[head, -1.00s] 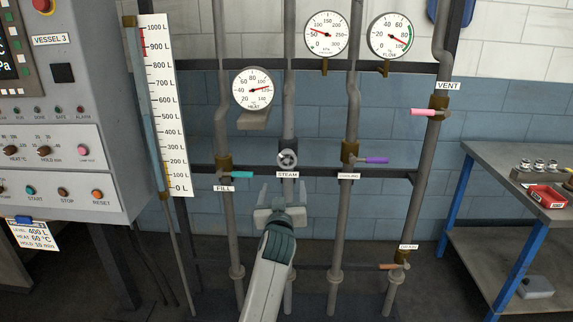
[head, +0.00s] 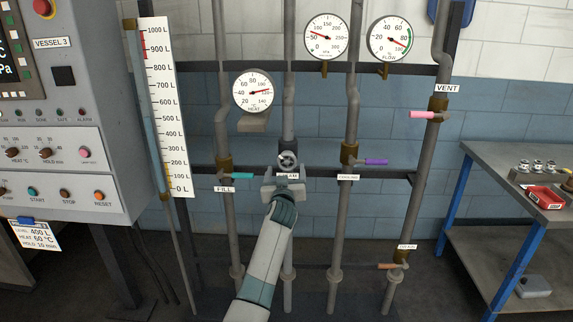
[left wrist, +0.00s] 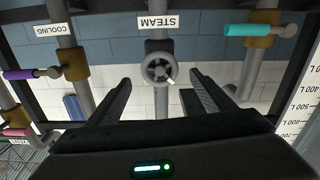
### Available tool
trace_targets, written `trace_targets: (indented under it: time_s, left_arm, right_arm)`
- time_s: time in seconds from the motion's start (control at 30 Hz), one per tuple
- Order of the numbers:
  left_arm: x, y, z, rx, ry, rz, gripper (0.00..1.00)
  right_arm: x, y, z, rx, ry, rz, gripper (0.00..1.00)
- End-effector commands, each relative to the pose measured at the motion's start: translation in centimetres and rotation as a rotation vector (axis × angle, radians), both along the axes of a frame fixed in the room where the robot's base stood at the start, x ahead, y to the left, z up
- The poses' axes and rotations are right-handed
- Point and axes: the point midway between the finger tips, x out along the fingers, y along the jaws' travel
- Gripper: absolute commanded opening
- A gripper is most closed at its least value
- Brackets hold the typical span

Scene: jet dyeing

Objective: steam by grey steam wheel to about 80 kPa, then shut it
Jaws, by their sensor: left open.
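The grey steam wheel (head: 288,161) sits on the steam pipe in the head view. In the left wrist view the wheel (left wrist: 159,70) lies ahead of the gap between my fingers. My left gripper (head: 284,180) is open and empty, just below the wheel, and does not close on it. Its two fingers (left wrist: 159,84) also show in the left wrist view. The STEAM label (head: 291,176) is partly hidden by the gripper; it shows whole in the left wrist view (left wrist: 157,22). The kPa gauge (head: 326,36) has its needle pointing left, near the 50 mark. My right gripper is out of view.
The teal fill handle (head: 241,176) is left of the wheel and the purple cooling handle (head: 376,162) right of it. The pink vent handle (head: 424,114) and orange drain handle (head: 388,266) are farther right. A control panel (head: 60,110) stands left, a workbench (head: 500,170) right.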

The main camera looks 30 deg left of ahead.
Motion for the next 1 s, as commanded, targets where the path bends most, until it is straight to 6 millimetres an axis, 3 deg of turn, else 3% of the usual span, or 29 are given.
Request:
trace_targets:
  time_s: [0.4,0.87,1.0]
  left_arm:
    - [3.7,2.2,0.1,0.001,0.000,0.000,0.75]
    - [4.1,2.5,0.0,0.000,0.000,-0.001,0.75]
    - [4.1,2.5,0.0,0.000,0.000,0.000,0.42]
  right_arm:
    - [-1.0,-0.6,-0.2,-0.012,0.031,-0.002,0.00]
    - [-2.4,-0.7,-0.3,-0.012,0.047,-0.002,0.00]
    - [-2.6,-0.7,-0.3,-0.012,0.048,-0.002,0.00]
